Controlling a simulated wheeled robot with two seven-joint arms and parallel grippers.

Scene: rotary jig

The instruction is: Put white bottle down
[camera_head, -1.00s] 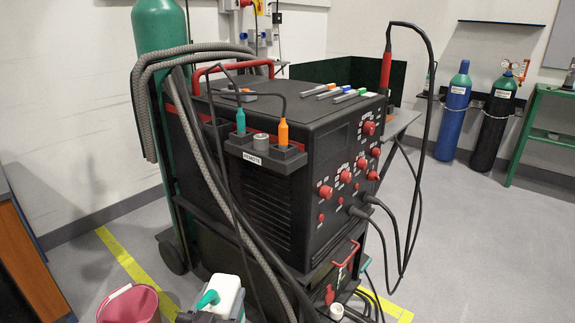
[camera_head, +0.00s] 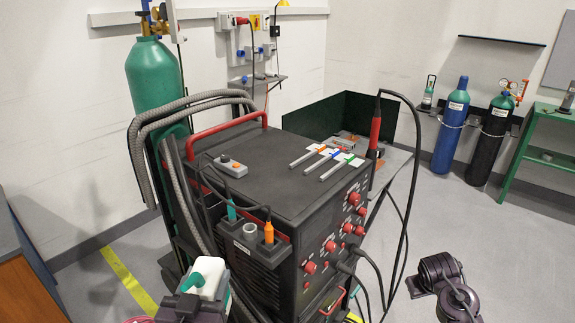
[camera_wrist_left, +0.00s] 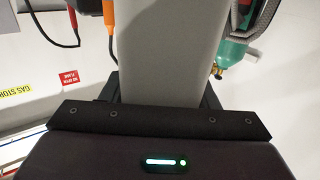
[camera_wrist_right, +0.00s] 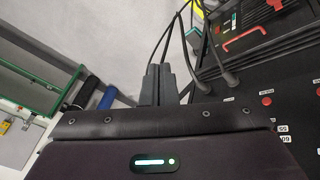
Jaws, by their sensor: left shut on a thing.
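The white bottle (camera_head: 209,268) has a green top and stands out at the bottom of the head view, in front of the left side of the black welding machine (camera_head: 265,190). My left gripper (camera_head: 188,302) is shut on the white bottle. In the left wrist view a pale grey-white body (camera_wrist_left: 165,45) fills the space between the dark fingers. The bottle's underside is hidden. My right gripper (camera_wrist_right: 162,78) shows in the right wrist view with its fingers together and nothing between them. Its arm is at the right of the head view.
The machine's top holds three coloured-tag rods (camera_head: 327,158) and a small grey box (camera_head: 231,168), with bare room at the middle. A green gas cylinder (camera_head: 157,85) and grey hoses (camera_head: 145,150) stand at its left. A black cable (camera_head: 413,150) loops at its right.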

